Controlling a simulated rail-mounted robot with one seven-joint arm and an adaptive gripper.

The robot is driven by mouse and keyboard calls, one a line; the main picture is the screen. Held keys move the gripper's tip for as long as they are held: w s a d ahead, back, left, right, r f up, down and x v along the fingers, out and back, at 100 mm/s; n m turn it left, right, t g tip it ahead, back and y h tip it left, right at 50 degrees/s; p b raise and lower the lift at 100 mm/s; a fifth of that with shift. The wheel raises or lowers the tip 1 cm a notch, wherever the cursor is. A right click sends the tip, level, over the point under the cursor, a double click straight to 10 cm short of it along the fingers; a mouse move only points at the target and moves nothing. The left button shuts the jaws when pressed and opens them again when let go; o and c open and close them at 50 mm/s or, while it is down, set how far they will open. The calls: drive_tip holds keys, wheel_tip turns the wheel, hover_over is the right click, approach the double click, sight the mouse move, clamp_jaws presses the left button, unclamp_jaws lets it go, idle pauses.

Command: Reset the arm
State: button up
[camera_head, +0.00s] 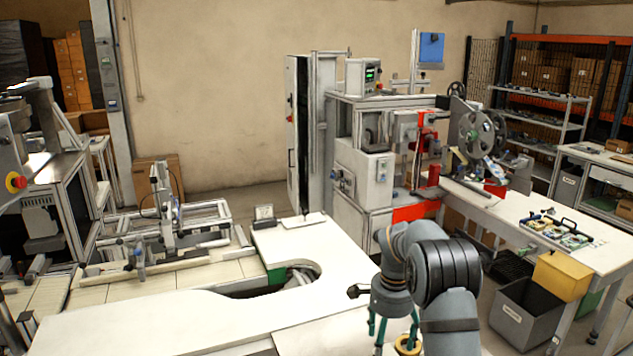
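My arm reaches in from the bottom right, and its wrist hangs over the front of the white table. My gripper (394,340) points down at the bottom edge of the view. Its teal fingers stand apart, and I see nothing clasped between them. A small tan ring-shaped thing, perhaps a tape reel (407,346), shows by the right finger, partly cut off by the frame edge and hidden by the arm. I cannot tell whether it touches the finger. Large grey reels (476,132) are mounted on the machine behind.
The white curved table (140,325) is mostly bare. A machine (362,180) stands behind the arm. On the right are a white bench (500,215) with small parts, a yellow bin (562,275) and a grey bin (524,312). A metal frame rig (170,225) stands left.

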drive_tip(key=shift+f, duration=0.3)
drive_tip(key=shift+d, duration=0.1)
drive_tip(key=shift+n+t+h, duration=0.4)
drive_tip(key=shift+t, duration=0.2)
drive_tip(key=d+r, duration=0.1)
drive_tip(key=d, duration=0.1)
drive_tip(key=d+r, duration=0.1)
drive_tip(key=d, duration=0.5)
drive_tip(key=shift+s+r+p, duration=0.25)
drive_tip(key=shift+r+p, duration=0.05)
drive_tip(key=shift+r, duration=0.1)
drive_tip(key=shift+s+y+b, duration=0.4)
drive_tip(key=shift+s+b, duration=0.4)
drive_tip(key=shift+s, duration=0.75)
